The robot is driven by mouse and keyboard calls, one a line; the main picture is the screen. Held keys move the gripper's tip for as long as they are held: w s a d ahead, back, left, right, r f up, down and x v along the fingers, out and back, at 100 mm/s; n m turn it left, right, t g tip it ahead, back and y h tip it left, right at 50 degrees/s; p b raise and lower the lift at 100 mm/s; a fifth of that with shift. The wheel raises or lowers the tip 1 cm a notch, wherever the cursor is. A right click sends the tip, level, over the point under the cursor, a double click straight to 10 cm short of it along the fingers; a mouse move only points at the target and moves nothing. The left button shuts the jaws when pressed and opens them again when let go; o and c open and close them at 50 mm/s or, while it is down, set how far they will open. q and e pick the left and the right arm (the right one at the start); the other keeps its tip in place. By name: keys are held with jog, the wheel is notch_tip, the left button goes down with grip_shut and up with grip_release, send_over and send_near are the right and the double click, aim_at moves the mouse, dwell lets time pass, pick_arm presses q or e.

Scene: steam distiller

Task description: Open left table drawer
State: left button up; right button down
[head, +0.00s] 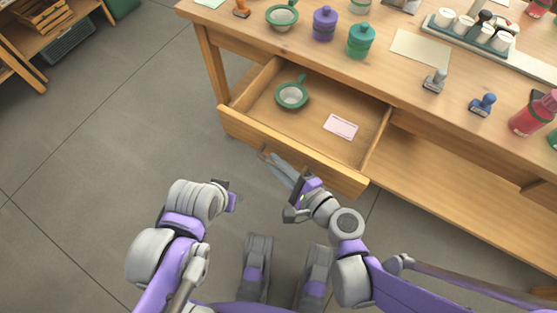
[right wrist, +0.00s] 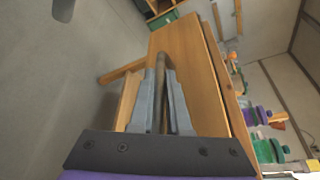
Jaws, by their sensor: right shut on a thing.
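The left table drawer (head: 260,97) is pulled well out of the wooden table (head: 395,85). Inside it are a green funnel-like cup with a handle (head: 291,95) and a pink-and-white card (head: 341,126). My right gripper (head: 279,163) is at the middle of the drawer front (head: 300,150), shut on the drawer handle (head: 268,156). The right wrist view shows the handle bar (right wrist: 161,75) between the two grey fingers. My left gripper (head: 231,196) hangs over the floor in front of the drawer, apart from it; its fingers are not clear.
A wooden shelf (head: 45,20) stands far left. The floor left of the drawer is clear.

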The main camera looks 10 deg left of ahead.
jog(key=c, duration=1.2)
grip_release()
jog(key=shift+o, duration=0.2)
jog(key=shift+d, duration=0.1)
jog(key=p+v, duration=0.2)
jog(key=v, duration=0.8)
jog(key=shift+s+d, duration=0.25)
jog(key=shift+r, duration=0.1)
